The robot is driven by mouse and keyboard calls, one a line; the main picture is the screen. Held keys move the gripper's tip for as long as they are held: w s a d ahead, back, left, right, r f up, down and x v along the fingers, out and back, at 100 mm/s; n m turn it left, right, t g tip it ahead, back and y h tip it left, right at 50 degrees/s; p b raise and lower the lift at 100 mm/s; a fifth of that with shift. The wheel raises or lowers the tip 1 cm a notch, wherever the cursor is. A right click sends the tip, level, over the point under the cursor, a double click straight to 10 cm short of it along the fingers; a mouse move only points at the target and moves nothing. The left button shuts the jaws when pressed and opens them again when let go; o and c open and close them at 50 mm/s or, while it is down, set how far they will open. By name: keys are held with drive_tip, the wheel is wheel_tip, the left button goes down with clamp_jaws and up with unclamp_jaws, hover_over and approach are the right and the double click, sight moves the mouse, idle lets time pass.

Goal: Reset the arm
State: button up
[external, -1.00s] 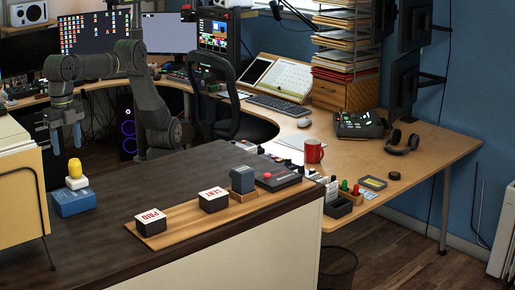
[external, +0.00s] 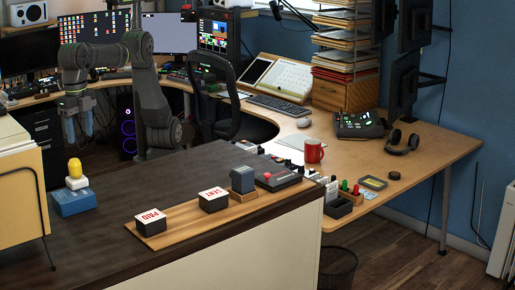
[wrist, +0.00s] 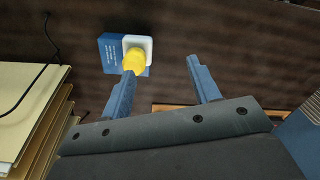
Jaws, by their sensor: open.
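My gripper (external: 77,128) hangs at the left in the external view, pointing down, open and empty. Its blue fingers also show spread apart in the wrist view (wrist: 162,88). It is raised behind and above a blue box (external: 75,202) on the dark counter. A white block with a yellow knob (external: 75,168) sits on top of the box. In the wrist view the yellow knob (wrist: 134,60) appears just beyond the left fingertip, over the blue box (wrist: 110,52); the gripper is apart from it.
A wooden board (external: 182,227) holds PAID (external: 151,221) and SENT (external: 213,199) blocks.

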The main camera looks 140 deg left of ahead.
drive_tip(key=w+a+f+n, duration=0.3)
drive_tip(key=w+a, duration=0.7)
drive_tip(key=a, duration=0.5)
drive_tip(key=w+a+f+n, duration=0.4)
drive_tip(key=w+a, duration=0.5)
drive_tip(key=a, duration=0.6)
drive_tip(key=shift+w+f+n, duration=0.3)
drive_tip(key=shift+w+f, duration=0.05)
drive_tip(key=shift+f, duration=0.25)
drive_tip(key=shift+o, duration=0.2)
